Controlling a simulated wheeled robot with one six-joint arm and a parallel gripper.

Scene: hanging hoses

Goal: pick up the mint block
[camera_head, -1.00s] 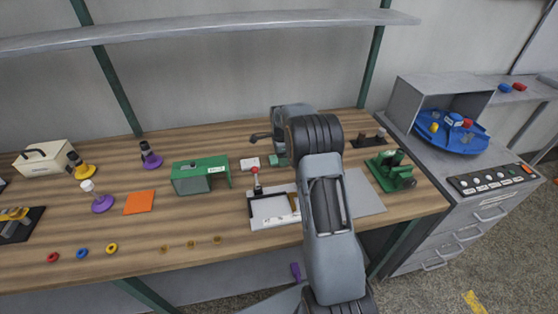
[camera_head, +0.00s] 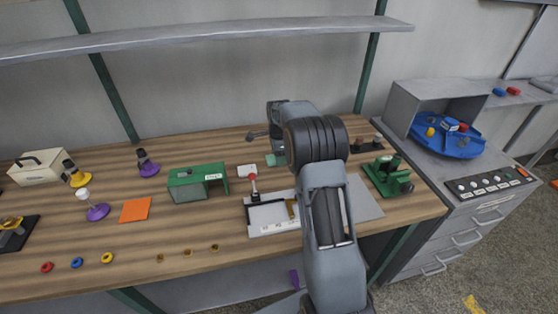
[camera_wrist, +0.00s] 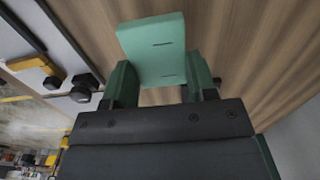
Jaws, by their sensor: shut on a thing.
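The mint block (camera_wrist: 153,42) is a flat-faced, pale green block in the wrist view, with two thin dark lines on its face. My gripper (camera_wrist: 160,70) has its two dark green fingers shut on it, one at each side. The block sticks out past the fingertips. In the head view the mint block (camera_head: 271,159) shows as a small patch below my wrist, just left of my arm. It appears a little above the table. My fingers are mostly hidden there.
A green fixture (camera_head: 388,176) stands right. A shelf (camera_head: 210,33) spans the back wall.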

